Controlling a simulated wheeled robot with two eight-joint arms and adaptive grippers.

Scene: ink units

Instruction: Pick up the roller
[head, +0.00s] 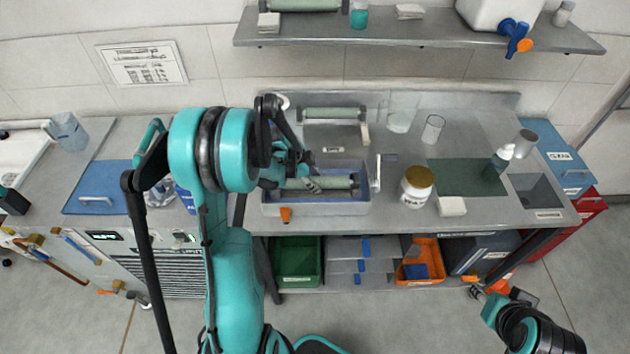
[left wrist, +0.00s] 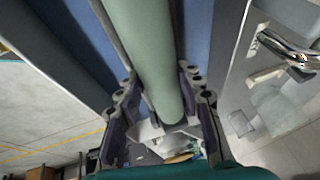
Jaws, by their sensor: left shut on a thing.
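A pale green roller (head: 335,182) lies along a blue-grey tray unit (head: 318,209) in the middle of the bench. In the left wrist view the roller (left wrist: 155,50) runs between the fingers of my left gripper (left wrist: 162,108), which is shut on it. In the head view my left gripper (head: 298,182) is at the roller's left part, and my arm hides that end. A second green roller (head: 331,113) rests behind it at the back of the bench.
A white jar with a gold lid (head: 416,185) and a white block (head: 451,206) stand right of the tray. A crank handle (head: 376,172) sits at the tray's right end. Glass beakers (head: 433,128) stand behind. A shelf (head: 420,36) hangs above the bench.

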